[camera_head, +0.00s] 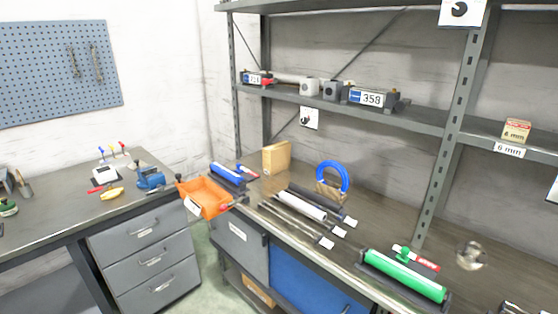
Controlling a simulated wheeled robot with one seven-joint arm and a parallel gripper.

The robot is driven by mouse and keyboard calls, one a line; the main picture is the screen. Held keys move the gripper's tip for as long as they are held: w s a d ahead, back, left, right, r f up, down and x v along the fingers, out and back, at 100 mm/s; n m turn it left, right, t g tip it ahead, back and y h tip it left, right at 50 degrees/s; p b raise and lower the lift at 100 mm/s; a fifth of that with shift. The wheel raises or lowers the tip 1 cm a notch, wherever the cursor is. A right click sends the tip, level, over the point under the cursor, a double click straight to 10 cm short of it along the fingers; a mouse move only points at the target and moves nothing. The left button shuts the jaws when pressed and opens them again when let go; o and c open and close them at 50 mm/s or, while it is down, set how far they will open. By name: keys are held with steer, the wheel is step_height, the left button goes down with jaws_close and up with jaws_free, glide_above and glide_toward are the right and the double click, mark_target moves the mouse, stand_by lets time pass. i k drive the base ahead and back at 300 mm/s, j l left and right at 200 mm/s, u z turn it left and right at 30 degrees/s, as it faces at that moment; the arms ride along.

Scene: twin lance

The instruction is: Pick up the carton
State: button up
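A tan, box-shaped block (276,158) stands upright on the dark workbench (262,185) against the back wall; it may be the carton. A small tan and red box (517,130) sits on the right shelf above a "6 mm" label. Another brown box (258,291) lies on the low shelf under the bench, partly cut off by the bench front. I cannot tell for sure which of these is the carton. My gripper is not in view.
An orange bin (204,198) sits at the bench's left end. A shelf upright (455,140) rises in front of the right part. Floor shows between the benches.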

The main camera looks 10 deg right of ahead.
mark_target(277, 156)
steer(key=i+j, duration=0.9)
steer(key=i, duration=0.2)
steer(key=i+j+z, duration=0.1)
steer(key=i+j, duration=0.75)
steer(key=i, duration=0.25)
steer(key=i+j, duration=0.95)
steer(key=i, duration=0.15)
